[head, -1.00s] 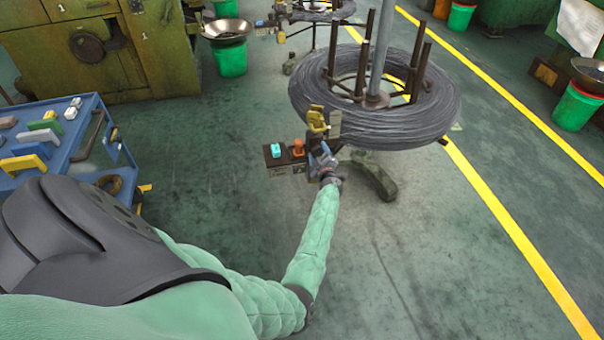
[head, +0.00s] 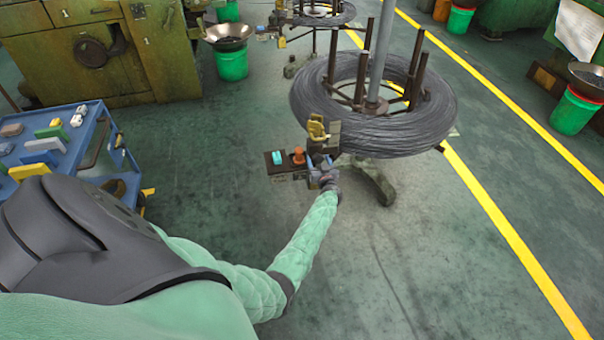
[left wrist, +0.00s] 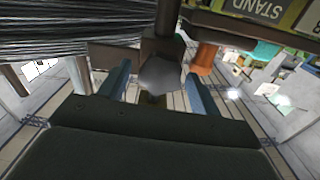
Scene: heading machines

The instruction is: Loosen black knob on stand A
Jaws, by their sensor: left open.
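The stand holds a big grey wire coil (head: 335,105), with a small control box (head: 283,167) on its near side. In the left wrist view a dark grey-black knob (left wrist: 160,76) with a faceted face is in the middle, below a dark bracket. My left gripper (head: 322,170) is at the box's right end; in the left wrist view its two blue-grey fingers (left wrist: 159,90) are apart, one on each side of the knob. I cannot tell whether they touch it. In the head view the knob is hidden or too small to make out. My right gripper is not in view.
An orange knob (head: 298,156) and a teal button (head: 277,158) sit on the box beside my gripper. A yellow part (head: 317,128) stands above. A blue cart (head: 85,150) with tools is at the left. The floor in front is clear.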

